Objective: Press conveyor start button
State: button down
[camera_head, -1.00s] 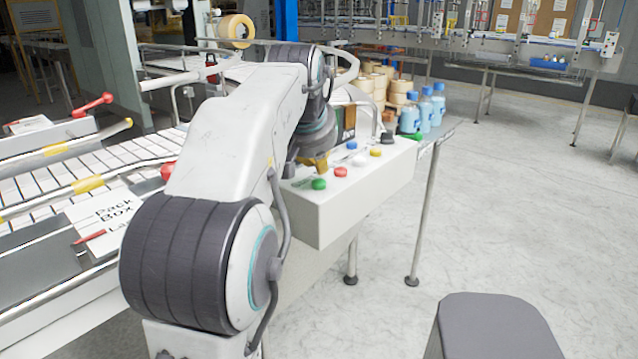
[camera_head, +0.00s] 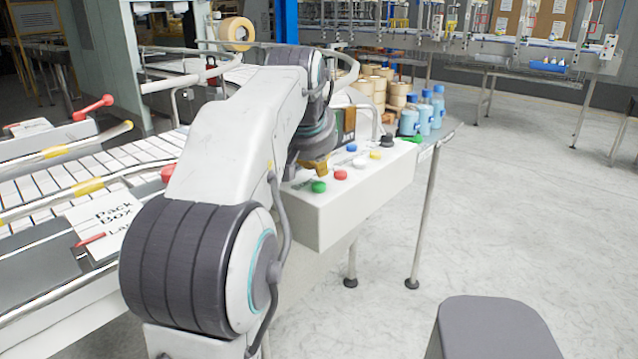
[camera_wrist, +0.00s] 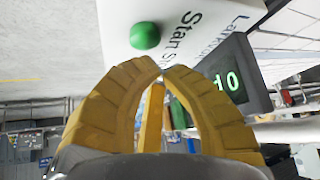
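A white control box (camera_head: 360,205) carries several coloured buttons on its top. The green button (camera_head: 319,187) is at its near left corner, with a red button (camera_head: 341,175) to its right. My gripper (camera_head: 318,171) is just behind the green button, partly hidden by my arm. In the wrist view, the yellow fingertips (camera_wrist: 161,68) come together, with no object between the tips. A green button (camera_wrist: 145,35) lies just beyond the tips, apart from them in the picture, beside partly readable lettering. Whether it is touched cannot be told.
Blue (camera_head: 351,147), yellow (camera_head: 376,155) and black (camera_head: 387,141) buttons and another green one (camera_head: 418,139) are further along the box. Blue bottles (camera_head: 426,115) stand behind it. A conveyor (camera_head: 60,178) is at left. A dark display (camera_wrist: 232,80) shows green characters. Open floor lies at right.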

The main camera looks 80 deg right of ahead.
jog(key=shift+f, duration=0.25)
jog(key=shift+f+b, duration=0.2)
jog(key=shift+b, duration=0.1)
jog(key=shift+f+b, duration=0.4)
jog(key=shift+f, duration=0.15)
dwell(1.0)
jog(key=shift+r, duration=0.2)
jog(key=shift+r+p, duration=0.8)
jog(key=shift+p, duration=0.2)
notch_tip(320, 180, up, 5)
jog(key=p, duration=0.5)
dwell(1.3)
